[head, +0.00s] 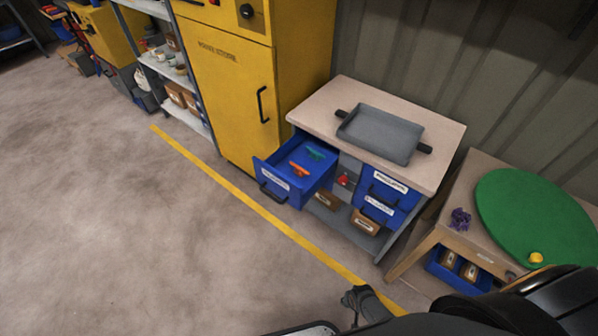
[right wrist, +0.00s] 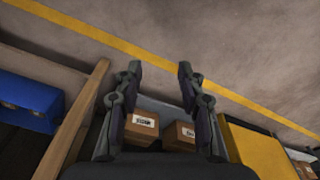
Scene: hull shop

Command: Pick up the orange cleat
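The orange cleat (head: 299,169) lies inside the open blue drawer (head: 277,190) of the workbench, in the head view. A teal cleat (head: 315,153) lies behind it in the same drawer. My right gripper (right wrist: 160,72) is open and empty in the right wrist view, with its two fingers apart. In the head view a dark gripper part (head: 362,298) shows at the bottom edge, well apart from the drawer. The orange cleat does not show in the right wrist view. My left gripper is not in view.
A grey tray (head: 380,134) with dark handles sits on the workbench top (head: 437,163). A yellow cabinet (head: 232,95) stands left of the drawer. A wooden table (head: 449,238) with a green disc (head: 535,218) stands at right. The floor in front is clear.

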